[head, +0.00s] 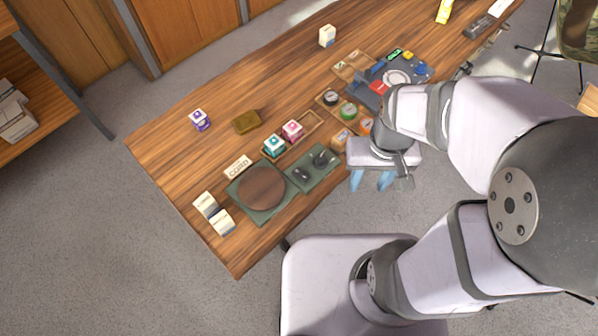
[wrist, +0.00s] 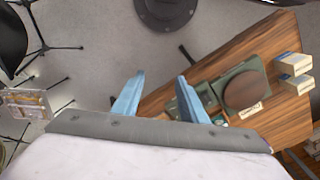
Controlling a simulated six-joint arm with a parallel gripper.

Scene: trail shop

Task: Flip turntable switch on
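The turntable is a round brown disc (head: 262,188) on a dark green base (head: 234,192), near the left front part of the wooden table; the disc also shows at the right in the wrist view (wrist: 244,92). Joined to or beside its right side is a small green panel (head: 314,180) with two dark parts on it. I cannot make out which is the switch, or its position. My gripper (head: 371,184) has blue fingers, open and empty, off the table's front edge, right of the panel. In the wrist view, my gripper (wrist: 158,90) points at the floor, with the panel behind the right finger.
Cartons (head: 221,222) stand left of the turntable and a lettered card (head: 238,167) behind it. Teal (head: 274,146) and pink (head: 292,131) boxes stand behind the panel. A tray with round items (head: 347,111) and a device with coloured parts (head: 378,87) lie farther right.

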